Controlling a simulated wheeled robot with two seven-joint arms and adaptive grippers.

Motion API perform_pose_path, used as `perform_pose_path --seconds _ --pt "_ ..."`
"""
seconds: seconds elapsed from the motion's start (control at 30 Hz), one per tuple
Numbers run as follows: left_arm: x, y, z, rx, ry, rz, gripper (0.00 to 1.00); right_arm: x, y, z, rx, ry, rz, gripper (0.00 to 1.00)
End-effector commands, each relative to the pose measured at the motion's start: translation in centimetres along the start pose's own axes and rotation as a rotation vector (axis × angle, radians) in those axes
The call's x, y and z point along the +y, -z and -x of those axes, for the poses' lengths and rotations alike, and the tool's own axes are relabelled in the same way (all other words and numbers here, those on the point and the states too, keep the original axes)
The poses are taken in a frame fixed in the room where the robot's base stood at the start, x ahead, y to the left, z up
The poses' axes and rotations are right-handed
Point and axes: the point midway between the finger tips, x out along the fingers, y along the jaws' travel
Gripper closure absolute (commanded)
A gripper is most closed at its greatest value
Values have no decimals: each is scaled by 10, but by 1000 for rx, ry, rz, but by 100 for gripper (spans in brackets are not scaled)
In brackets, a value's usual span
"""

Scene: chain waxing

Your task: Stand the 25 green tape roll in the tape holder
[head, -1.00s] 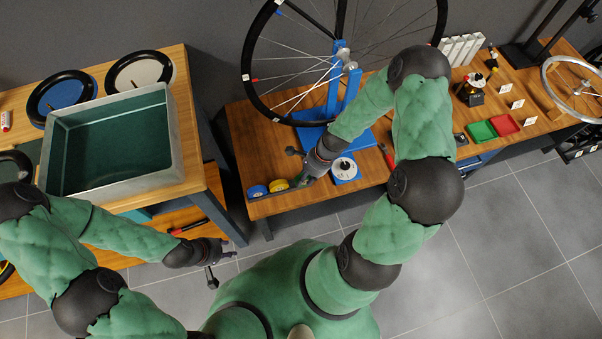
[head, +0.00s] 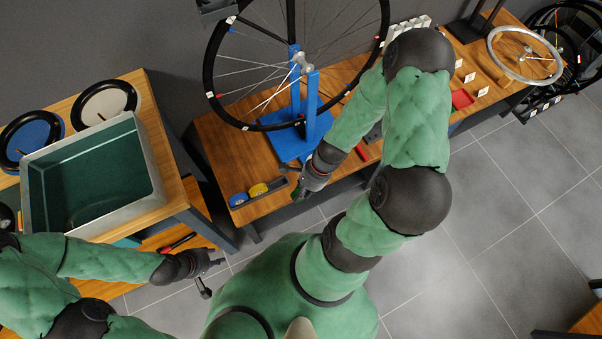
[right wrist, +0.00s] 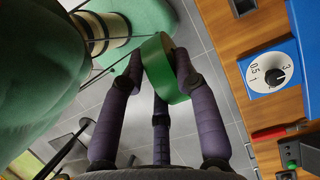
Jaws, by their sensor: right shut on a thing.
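My right gripper (right wrist: 158,75) is shut on the green tape roll (right wrist: 165,68), which shows between its fingers in the right wrist view, against the grey floor. In the head view the right gripper (head: 300,191) is at the front edge of the middle bench, right of the tape holder (head: 279,184). The roll is hard to make out there. The dark holder carries a blue tape roll (head: 238,199) and a yellow tape roll (head: 258,190) side by side; its right end looks empty. My left gripper (head: 211,277) is open and empty, over the floor by the left bench.
A blue wheel stand (head: 311,105) with a large wheel rises behind the holder. A blue box with a dial (right wrist: 268,77) and a red-handled tool (right wrist: 268,132) lie on the bench. A metal tank (head: 150,165) stands on the left bench. The floor in front is clear.

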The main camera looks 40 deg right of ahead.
Motion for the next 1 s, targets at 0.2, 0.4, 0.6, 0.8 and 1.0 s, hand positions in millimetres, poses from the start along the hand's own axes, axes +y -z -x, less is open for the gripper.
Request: perform_pose_path --seconds 0.2,0.4,0.6,0.8,1.0 --pt "9 -1 26 0 0 0 60 0 -11 25 0 0 0 97" --pt "16 -2 44 0 0 0 60 0 -18 44 0 0 0 97" --pt "21 -2 60 0 0 0 60 0 -25 60 0 0 0 97" --pt "21 -2 59 0 0 0 60 0 -24 59 0 -1 0 97" --pt "22 -2 62 0 0 0 60 -4 -26 64 -1 2 -1 97"
